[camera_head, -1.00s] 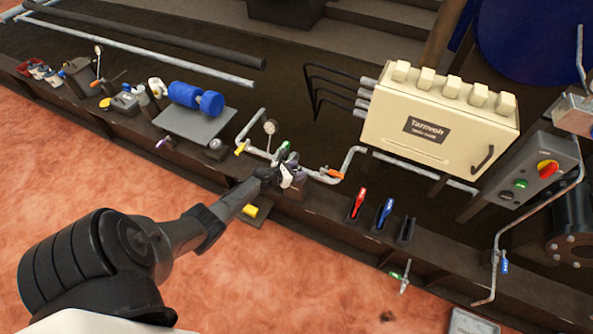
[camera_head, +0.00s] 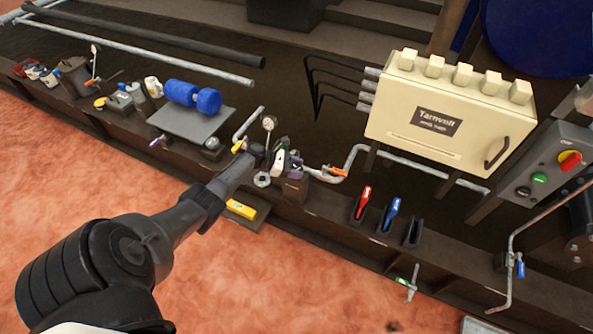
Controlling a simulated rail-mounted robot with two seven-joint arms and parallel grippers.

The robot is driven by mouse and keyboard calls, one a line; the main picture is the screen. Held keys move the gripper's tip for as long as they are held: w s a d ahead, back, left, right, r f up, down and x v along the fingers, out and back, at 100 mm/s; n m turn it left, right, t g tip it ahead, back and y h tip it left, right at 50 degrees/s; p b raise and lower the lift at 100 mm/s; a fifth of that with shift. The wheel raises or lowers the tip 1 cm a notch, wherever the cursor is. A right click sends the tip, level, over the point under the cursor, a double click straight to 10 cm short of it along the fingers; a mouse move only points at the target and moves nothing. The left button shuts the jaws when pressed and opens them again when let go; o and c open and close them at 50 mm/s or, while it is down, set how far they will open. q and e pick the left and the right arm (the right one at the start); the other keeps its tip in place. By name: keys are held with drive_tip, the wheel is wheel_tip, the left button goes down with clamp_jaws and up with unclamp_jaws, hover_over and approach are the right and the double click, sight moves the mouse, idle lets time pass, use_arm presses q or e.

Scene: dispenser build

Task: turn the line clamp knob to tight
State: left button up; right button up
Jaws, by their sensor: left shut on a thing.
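My left gripper (camera_head: 281,163) reaches in from the lower left to the grey pipe line behind the dark rail. It is shut on a small part there, seemingly the line clamp knob, which the fingers mostly hide; its turn position cannot be read. A green handle and a small purple part show close by the fingers. A round white-faced gauge (camera_head: 269,123) stands just behind, and an orange valve handle (camera_head: 335,171) is on the pipe to the right. My right gripper is not in view.
A cream cabinet (camera_head: 437,123) stands behind to the right. Red (camera_head: 362,203) and blue (camera_head: 389,213) handled tools stand in the rail. A blue dumbbell-shaped object (camera_head: 193,96) sits on a grey plate to the left. A yellow block (camera_head: 241,209) lies below the gripper.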

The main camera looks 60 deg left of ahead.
use_arm(q)
drive_tip(key=shift+f, duration=0.1)
idle(0.4)
drive_tip(key=o, duration=0.9)
drive_tip(key=shift+s+a+r, duration=0.15)
drive_tip(key=shift+s+r, duration=0.1)
drive_tip(key=shift+r, duration=0.05)
drive_tip(key=p+v, duration=0.5)
drive_tip(key=v, duration=0.8)
drive_tip(key=shift+a+f, duration=0.15)
drive_tip(key=shift+f, duration=0.05)
